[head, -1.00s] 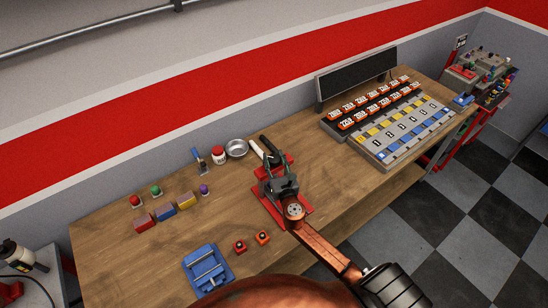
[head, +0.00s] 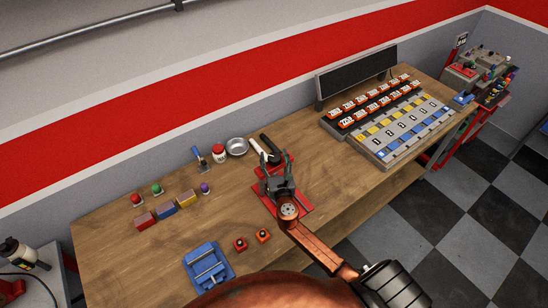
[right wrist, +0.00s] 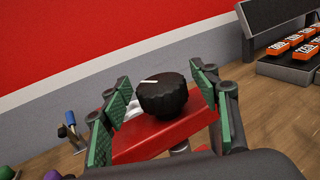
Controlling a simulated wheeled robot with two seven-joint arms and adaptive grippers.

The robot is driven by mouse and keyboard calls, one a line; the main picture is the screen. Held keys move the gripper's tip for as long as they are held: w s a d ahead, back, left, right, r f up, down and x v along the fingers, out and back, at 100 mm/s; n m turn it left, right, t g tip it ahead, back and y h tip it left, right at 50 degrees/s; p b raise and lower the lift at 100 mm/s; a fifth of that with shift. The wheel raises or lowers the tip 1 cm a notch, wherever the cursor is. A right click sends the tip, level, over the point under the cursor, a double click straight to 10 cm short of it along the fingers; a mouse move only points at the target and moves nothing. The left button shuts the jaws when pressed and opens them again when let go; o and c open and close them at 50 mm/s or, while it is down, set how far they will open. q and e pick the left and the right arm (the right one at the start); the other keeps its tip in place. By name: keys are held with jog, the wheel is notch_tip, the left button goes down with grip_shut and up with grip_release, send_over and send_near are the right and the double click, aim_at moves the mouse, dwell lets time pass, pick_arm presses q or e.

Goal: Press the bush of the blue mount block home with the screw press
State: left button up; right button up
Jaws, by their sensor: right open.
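The red screw press (head: 297,197) stands mid-bench in the head view, largely covered by my right gripper (head: 275,165). In the right wrist view its black ribbed knob (right wrist: 163,98) with a white mark sits above the red crossbar (right wrist: 150,138). My right gripper (right wrist: 160,100) is open, its green-padded fingers on either side of the knob, with gaps visible. A small blue block (head: 166,210) lies between a red and a yellow block at the bench's left; I cannot make out a bush on it. What is under the press screw is hidden. My left gripper is not in view.
A blue fixture (head: 207,268) and two small orange-red pieces (head: 240,244) lie near the front edge. A metal bowl (head: 237,147), a red-and-white jar (head: 219,153) and dark handles (head: 269,144) are behind.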

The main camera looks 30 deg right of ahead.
jog(key=v, duration=1.2)
jog(key=shift+d, duration=0.1)
